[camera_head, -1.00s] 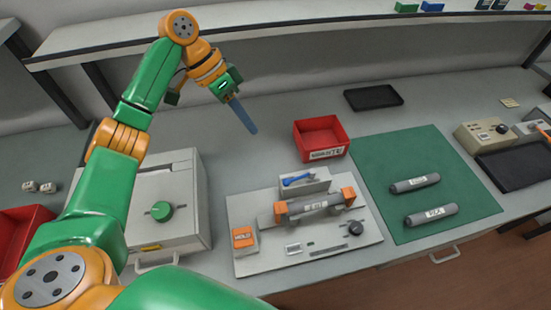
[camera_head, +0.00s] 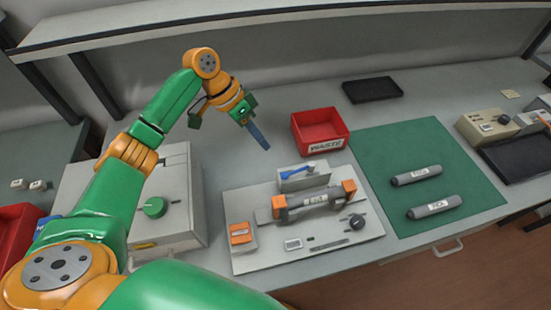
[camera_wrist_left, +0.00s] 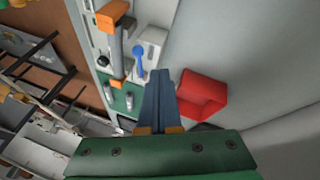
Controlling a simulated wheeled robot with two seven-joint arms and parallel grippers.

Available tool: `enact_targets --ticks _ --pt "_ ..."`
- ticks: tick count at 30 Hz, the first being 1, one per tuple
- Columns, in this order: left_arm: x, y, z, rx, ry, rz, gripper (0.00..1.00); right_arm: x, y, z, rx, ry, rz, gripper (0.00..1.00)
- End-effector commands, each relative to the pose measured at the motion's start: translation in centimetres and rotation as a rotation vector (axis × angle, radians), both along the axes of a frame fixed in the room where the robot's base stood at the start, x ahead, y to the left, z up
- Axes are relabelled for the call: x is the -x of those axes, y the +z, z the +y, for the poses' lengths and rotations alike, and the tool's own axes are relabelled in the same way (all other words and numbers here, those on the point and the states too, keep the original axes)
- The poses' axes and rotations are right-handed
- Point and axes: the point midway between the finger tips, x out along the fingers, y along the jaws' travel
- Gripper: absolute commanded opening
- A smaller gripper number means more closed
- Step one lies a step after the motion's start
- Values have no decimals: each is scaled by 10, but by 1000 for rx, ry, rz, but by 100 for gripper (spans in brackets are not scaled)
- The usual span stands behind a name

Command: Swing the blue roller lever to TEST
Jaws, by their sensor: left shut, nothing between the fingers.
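The blue roller lever (camera_head: 297,172) sits on a small pale block at the back of the grey test fixture (camera_head: 265,254). It also shows in the left wrist view (camera_wrist_left: 138,58), its round end towards the top. A grey cartridge (camera_head: 333,197) lies between the two orange holders of the fixture, in front of the lever. My left gripper (camera_head: 265,146) is shut and empty, with its blue fingers together, above the bench behind and left of the lever, clear of it. Its fingers show in the left wrist view (camera_wrist_left: 160,75). The lettering by the lever is too small to read. My right gripper is not in view.
A red WASTE bin (camera_head: 320,130) stands just behind the fixture. Two grey cartridges lie on a green mat (camera_head: 400,161) to the right. A shelf (camera_head: 300,32) runs along the back.

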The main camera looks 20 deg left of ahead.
Motion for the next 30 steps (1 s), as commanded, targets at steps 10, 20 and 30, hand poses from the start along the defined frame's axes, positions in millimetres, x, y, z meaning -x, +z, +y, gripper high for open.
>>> enact_targets --ticks 10,20,30 --pt "11 -42 -35 -3 -1 1 0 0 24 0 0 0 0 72" --pt "16 -51 -43 -1 1 -2 0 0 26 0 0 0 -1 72" --pt "8 -52 -49 -1 16 -2 0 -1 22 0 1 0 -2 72"
